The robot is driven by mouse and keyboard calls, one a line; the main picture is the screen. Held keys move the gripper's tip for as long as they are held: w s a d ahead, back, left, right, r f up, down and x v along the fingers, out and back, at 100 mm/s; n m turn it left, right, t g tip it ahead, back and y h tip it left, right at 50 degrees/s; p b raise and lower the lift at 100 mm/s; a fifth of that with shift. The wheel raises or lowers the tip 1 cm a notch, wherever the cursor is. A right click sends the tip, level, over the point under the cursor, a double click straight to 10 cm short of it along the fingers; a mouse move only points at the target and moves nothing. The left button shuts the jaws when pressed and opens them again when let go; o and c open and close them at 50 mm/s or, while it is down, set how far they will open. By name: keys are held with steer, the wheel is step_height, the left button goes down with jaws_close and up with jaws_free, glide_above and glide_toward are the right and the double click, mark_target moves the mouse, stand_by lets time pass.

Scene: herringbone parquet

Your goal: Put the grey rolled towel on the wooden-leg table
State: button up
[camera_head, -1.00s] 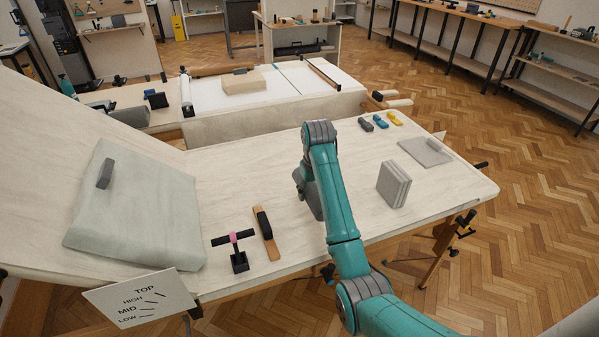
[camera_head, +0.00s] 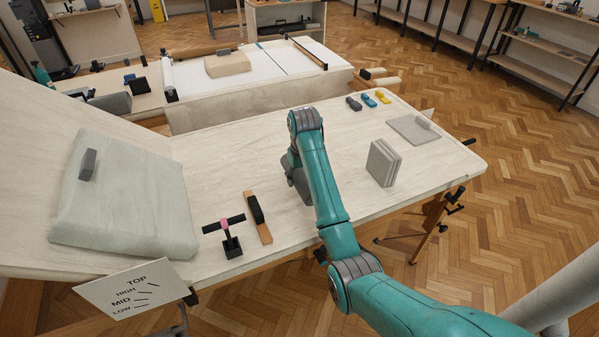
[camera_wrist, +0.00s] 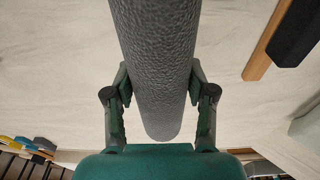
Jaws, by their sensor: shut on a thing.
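The grey rolled towel (camera_wrist: 155,40) is a thick, textured grey cylinder between the fingers of my gripper (camera_wrist: 159,85) in the wrist view. The gripper is shut on it, with one finger on each side. The wooden-leg table (camera_head: 340,150) has a pale top and wooden legs, and my arm reaches over its middle in the head view. The pale top also shows behind the towel in the wrist view (camera_wrist: 60,75). In the head view my arm largely hides the gripper and towel. I cannot tell whether the towel touches the top.
On the top are a thick pale cushion (camera_head: 125,205), a black-handled wooden strip (camera_head: 263,230), a black T-handled stand (camera_head: 231,245), an upright grey block stack (camera_head: 383,163), several small coloured items (camera_head: 369,100) and a grey mat (camera_head: 410,130). Bare top lies between strip and stack.

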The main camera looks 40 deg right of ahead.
steer(key=shift+f, duration=2.55)
steer(key=shift+f, duration=0.25)
steer(key=o, duration=1.7)
steer(key=r, duration=0.5)
steer(key=s+r, duration=0.1)
steer(key=r, duration=0.1)
steer(key=shift+a+r, duration=0.1)
steer(key=shift+r, duration=0.1)
